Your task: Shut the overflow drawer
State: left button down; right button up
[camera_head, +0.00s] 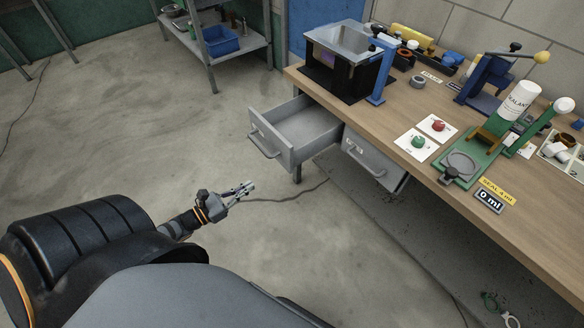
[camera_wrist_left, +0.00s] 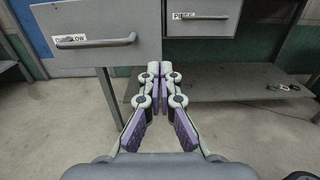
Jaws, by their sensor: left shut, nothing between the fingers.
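The overflow drawer (camera_head: 292,131) is a grey drawer pulled well out from under the left part of the workbench, and its inside looks empty. In the left wrist view its front (camera_wrist_left: 92,52) has a bar handle and a partly covered label. A second drawer (camera_head: 372,158), with a label starting "PIE" in the wrist view (camera_wrist_left: 200,18), sits to its right and looks nearly or fully in. My left gripper (camera_head: 247,188) is shut and empty, in front of and below the overflow drawer, apart from it. My right gripper is not in view.
The wooden workbench (camera_head: 420,105) carries a dark box (camera_head: 343,62), green and red buttons, a green press stand and a sealant bottle (camera_head: 518,101). A metal shelf with a blue bin (camera_head: 220,40) stands behind. The floor before the drawers is clear except for a cable.

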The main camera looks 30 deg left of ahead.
aim_at(289, 162)
pick_arm(q)
jog(key=b+x, duration=0.3)
jog(key=x, duration=1)
jog(key=shift+a, duration=0.15)
jog(key=shift+w+d+b, duration=0.2)
jog(key=shift+w+b, duration=0.1)
jog(key=shift+w, duration=0.05)
jog(key=shift+w, duration=0.15)
